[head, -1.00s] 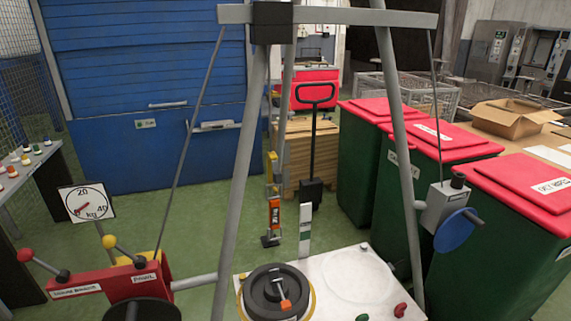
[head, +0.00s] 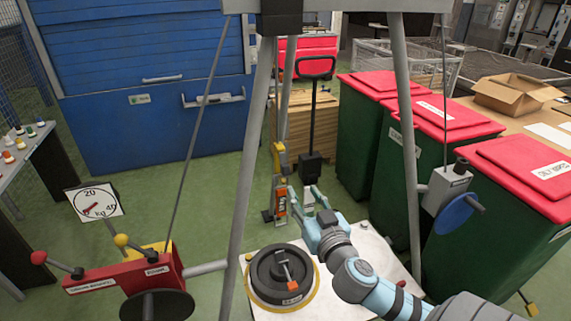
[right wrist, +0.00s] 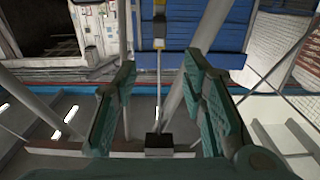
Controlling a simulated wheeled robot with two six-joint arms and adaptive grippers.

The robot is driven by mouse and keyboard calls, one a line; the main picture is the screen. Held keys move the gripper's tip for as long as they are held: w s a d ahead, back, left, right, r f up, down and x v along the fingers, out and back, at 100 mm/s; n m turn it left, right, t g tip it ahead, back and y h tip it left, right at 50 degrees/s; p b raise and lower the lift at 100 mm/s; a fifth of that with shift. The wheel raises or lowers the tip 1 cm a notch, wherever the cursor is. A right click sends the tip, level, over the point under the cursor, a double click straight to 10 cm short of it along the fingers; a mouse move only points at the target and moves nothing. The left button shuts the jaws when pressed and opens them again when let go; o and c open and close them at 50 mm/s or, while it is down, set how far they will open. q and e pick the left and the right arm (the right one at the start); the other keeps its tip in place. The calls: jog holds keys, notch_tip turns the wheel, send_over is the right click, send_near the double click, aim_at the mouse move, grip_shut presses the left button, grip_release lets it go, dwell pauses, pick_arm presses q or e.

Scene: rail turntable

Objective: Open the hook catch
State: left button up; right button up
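I cannot make out for certain which part is the hook catch. A black round weight (head: 262,285) with an orange-tipped lever (head: 290,272) on it sits on the white plate (head: 327,303). Behind the plate stands a narrow upright post with a yellow top (head: 279,155) and an orange labelled part (head: 281,203). My right gripper (head: 306,190) is open, just right of the orange part; whether it touches is unclear. In the right wrist view its two fingers (right wrist: 158,95) are apart, with a thin rod and dark block (right wrist: 158,141) showing between them. My left gripper is not in view.
A grey frame leg (head: 243,170) rises left of the plate, another leg (head: 407,150) right. A grey box with a blue crank disc (head: 454,214) is beside the right leg. A red levered unit (head: 125,283) is lower left. Green bins (head: 400,165) stand right.

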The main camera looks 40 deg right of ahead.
aim_at(287, 168)
jog(key=p+x, duration=0.1)
jog(key=x, duration=1.2)
jog(key=shift+w+d+f, duration=0.15)
jog(key=shift+w, duration=0.15)
jog(key=shift+c, duration=0.5)
grip_shut()
